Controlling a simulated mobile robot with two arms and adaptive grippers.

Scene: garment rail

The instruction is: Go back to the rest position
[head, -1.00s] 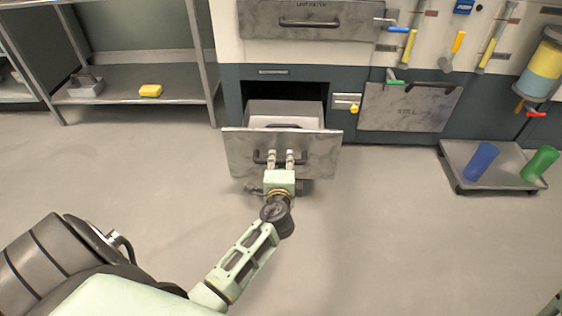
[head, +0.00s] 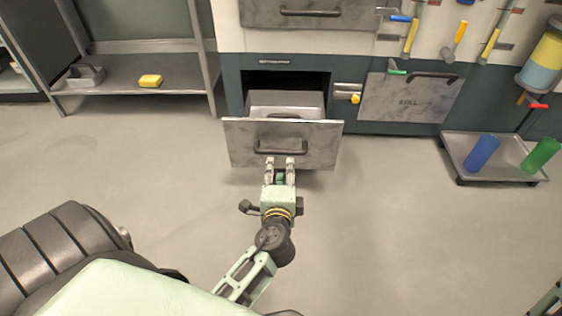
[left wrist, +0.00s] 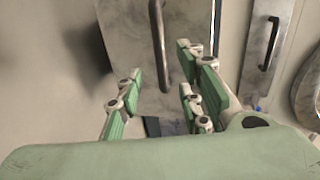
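My left gripper (head: 280,166) is just in front of an open drawer (head: 235,146) in the head view, below the drawer's dark bar handle (head: 281,147). Its fingers are spread with nothing between them, and it is clear of the handle. In the left wrist view the open fingers (left wrist: 158,95) show with the handle (left wrist: 158,45) beyond them. The drawer is pulled out from the dark lower cabinet. My right gripper is not in view; only a bit of an arm link shows at the lower right edge of the head view.
A grey tray (head: 511,156) with a blue cup (head: 482,153) and a green cup (head: 541,155) is on the floor at right. Tools hang on the wall panel. The floor around my arm is free.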

